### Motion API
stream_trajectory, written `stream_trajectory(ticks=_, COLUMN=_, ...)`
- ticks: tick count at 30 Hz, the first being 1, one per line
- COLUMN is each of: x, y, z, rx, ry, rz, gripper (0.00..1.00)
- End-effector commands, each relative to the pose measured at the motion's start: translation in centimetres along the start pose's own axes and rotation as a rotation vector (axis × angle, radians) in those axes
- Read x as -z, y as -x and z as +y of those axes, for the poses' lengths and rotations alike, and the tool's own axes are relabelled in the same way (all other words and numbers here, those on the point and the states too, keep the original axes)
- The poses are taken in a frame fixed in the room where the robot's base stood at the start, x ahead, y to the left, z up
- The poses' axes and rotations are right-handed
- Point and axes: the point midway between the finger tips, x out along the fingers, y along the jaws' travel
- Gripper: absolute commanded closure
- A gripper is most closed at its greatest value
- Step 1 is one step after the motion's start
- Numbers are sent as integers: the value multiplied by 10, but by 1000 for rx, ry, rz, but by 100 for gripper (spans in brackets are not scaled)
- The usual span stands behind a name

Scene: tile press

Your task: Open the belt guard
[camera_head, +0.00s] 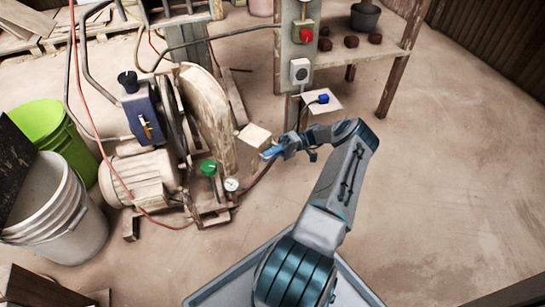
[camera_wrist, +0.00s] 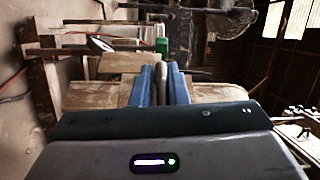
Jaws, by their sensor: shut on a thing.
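The belt guard (camera_head: 208,112) looks to be the large worn tan cover standing on edge beside the flywheel of the press, in the head view. My gripper (camera_head: 268,154) is to the right of it, by a small pale square plate (camera_head: 255,136). In the wrist view, my gripper's blue fingers (camera_wrist: 160,88) are closed on a narrow grey-brown bar (camera_wrist: 160,76), which looks like the guard's handle. How the bar joins the guard is hidden.
A motor (camera_head: 142,175), a green knob (camera_head: 208,167) and a gauge (camera_head: 231,184) sit low on the press. A post with a red switch (camera_head: 306,34) and a shelf (camera_head: 345,45) stand behind. Buckets (camera_head: 65,225) stand at left. The floor at right is clear.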

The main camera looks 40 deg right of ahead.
Motion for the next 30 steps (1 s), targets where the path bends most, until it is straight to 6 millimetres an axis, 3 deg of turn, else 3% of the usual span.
stream_trajectory(ticks=15, x=5, y=-1, z=-6, rx=16, ry=10, rz=-14, gripper=100)
stream_trajectory(ticks=16, x=5, y=-1, z=-6, rx=16, ry=10, rz=-14, gripper=81)
stream_trajectory(ticks=18, x=5, y=-1, z=-6, rx=15, ry=9, rz=-14, gripper=68)
stream_trajectory(ticks=30, x=4, y=5, z=-1, rx=8, ry=3, rz=-11, gripper=68)
